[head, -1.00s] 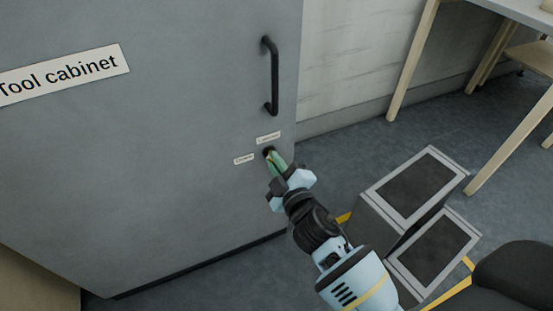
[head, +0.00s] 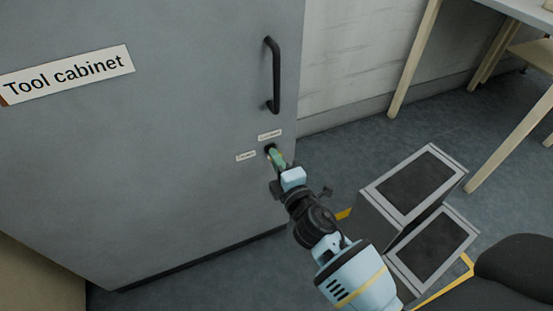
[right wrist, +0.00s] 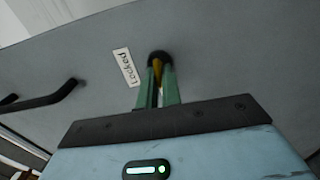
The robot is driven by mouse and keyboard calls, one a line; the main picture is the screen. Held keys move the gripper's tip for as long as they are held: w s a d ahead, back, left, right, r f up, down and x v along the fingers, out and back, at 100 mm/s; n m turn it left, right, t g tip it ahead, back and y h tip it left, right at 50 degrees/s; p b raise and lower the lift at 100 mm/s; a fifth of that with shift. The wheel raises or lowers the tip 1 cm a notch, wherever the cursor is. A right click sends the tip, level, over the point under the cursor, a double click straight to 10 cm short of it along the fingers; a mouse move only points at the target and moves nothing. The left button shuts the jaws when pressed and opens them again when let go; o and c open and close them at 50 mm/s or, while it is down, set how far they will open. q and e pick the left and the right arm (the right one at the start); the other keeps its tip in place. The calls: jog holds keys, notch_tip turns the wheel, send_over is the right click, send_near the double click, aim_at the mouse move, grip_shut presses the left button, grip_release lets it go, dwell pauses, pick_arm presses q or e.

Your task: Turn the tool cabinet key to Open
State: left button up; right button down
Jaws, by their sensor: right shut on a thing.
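The grey tool cabinet (head: 150,150) fills the left of the head view, with its "Tool cabinet" sign (head: 68,75). My right gripper (head: 274,154) is at the dark lock below the handle, its green fingers shut on the key. In the right wrist view the brass-yellow key (right wrist: 157,70) shows as a sliver between the green fingers, at the lock (right wrist: 160,57). A "Locked" label (right wrist: 126,67) is beside the lock there. In the head view one small label (head: 270,134) is above the lock and another (head: 246,156) left of it. The key's exact angle is hidden. My left gripper is out of view.
A black handle (head: 274,75) stands out from the cabinet above the lock. Grey steps with dark treads (head: 413,183) stand on the floor right of my right arm. A table with wooden legs (head: 415,60) is at the upper right.

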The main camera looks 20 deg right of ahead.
dwell(0.4)
jog(key=c, duration=1.6)
grip_release()
jog(key=s, duration=0.7)
jog(key=shift+s+d+p, duration=0.15)
jog(key=shift+s+p, duration=0.15)
jog(key=shift+s, duration=0.05)
